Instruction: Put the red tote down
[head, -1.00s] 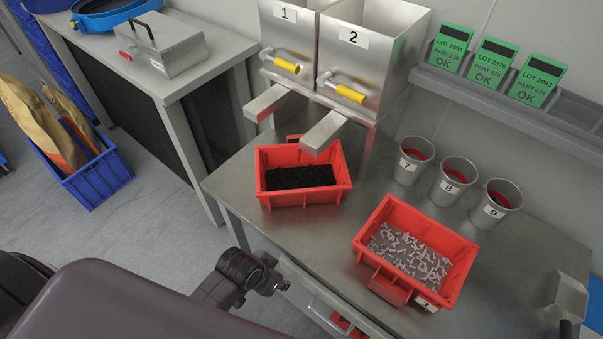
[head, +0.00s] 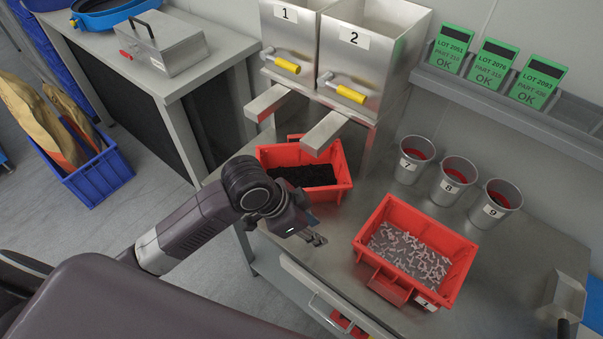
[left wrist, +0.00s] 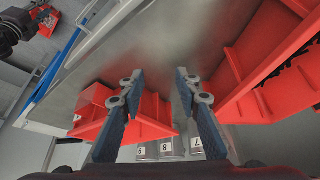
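One red tote (head: 375,235) holds pale grey parts and rests on the right part of the steel table. Another red tote (head: 270,160) holds black parts and rests below the hopper chutes. My left gripper (head: 316,239) is over the table's front edge, between the two totes and touching neither. In the left wrist view its two fingers (left wrist: 160,76) are apart with nothing between them. There the tote with pale parts (left wrist: 152,118) is at left and the tote with black parts (left wrist: 255,45) at right. My right gripper cannot be made out.
Two steel hoppers (head: 366,65) with yellow-handled levers stand behind the totes. Metal cups 7 (head: 412,172), 8 (head: 452,190) and 9 (head: 493,212) stand behind the pale-parts tote. A drawer (head: 325,300) is partly open at the front. Bare table lies between the totes.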

